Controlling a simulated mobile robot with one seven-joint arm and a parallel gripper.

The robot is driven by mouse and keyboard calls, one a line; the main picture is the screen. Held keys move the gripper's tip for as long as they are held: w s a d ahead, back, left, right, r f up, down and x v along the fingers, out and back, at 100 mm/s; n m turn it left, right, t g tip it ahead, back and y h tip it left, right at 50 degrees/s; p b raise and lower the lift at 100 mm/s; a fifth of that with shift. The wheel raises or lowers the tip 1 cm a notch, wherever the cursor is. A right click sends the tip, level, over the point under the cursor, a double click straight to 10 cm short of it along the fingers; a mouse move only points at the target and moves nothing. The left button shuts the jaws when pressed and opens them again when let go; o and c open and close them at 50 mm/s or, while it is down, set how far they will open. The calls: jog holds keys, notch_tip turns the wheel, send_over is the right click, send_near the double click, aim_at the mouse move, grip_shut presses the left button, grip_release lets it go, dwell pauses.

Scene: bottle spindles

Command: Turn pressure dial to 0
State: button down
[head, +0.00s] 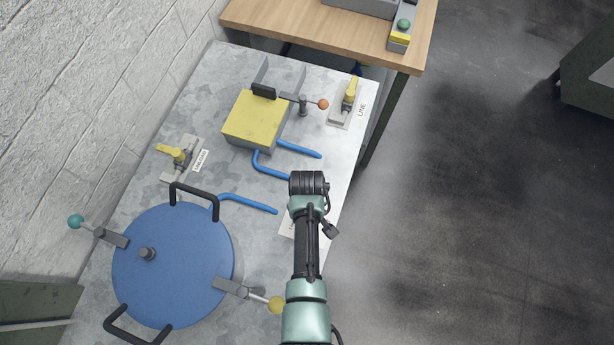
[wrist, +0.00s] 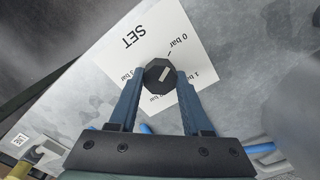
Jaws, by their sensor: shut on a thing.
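The pressure dial (wrist: 159,76) is a black, many-sided knob with a short white mark. It sits on a white plate (wrist: 125,52) printed SET, with bar values around the knob. The 0 bar label and its tick are just above and right of the knob in the wrist view. The white mark slants up-right, roughly along the line to that tick; which end points is hard to tell. My gripper (wrist: 161,79) has its two blue fingers shut on the knob's sides. In the head view my arm hides the dial, and only the plate's edge (head: 287,225) shows.
A blue round lid (head: 180,265) with black handles and clamps fills the table's near left. Blue pipes (head: 262,166) and a yellow-topped box (head: 252,122) lie beyond my wrist. Yellow-handled valves stand at left (head: 176,155) and far right (head: 350,95). Open floor lies right.

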jog(key=shift+n, duration=0.3)
dwell(0.4)
jog(key=shift+c, duration=1.8)
grip_release()
notch_tip(320, 180, up, 13)
